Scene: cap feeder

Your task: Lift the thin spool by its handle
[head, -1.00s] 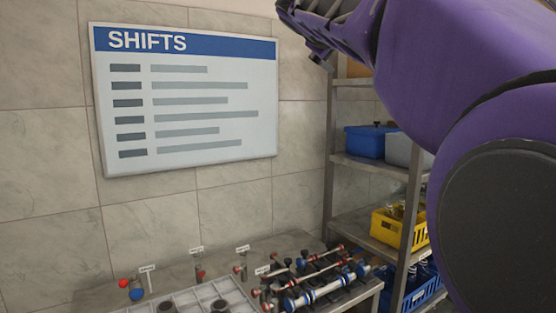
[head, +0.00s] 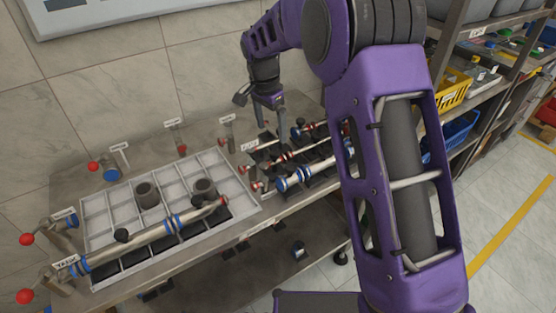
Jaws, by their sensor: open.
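My gripper (head: 262,102) is open and empty, in the upper middle of the head view, above the back of the bench near the dark rack. Several spools with dark knob handles lie on that rack. A thin spool with red bands (head: 293,155) lies behind a thicker white spool with blue ends (head: 315,173). Another spool (head: 317,127) lies further back. My arm hides the right ends of these spools. A long spool with blue bands (head: 150,235) and dark knobs lies across the grid tray at left. I cannot tell for sure which one is the thin spool.
The grey grid tray (head: 97,206) holds two dark cups (head: 147,194). Red-knobbed levers (head: 27,239) stand at the bench's left edge, and small labelled posts (head: 229,133) along the back. Shelving with a yellow crate (head: 455,90) stands at right.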

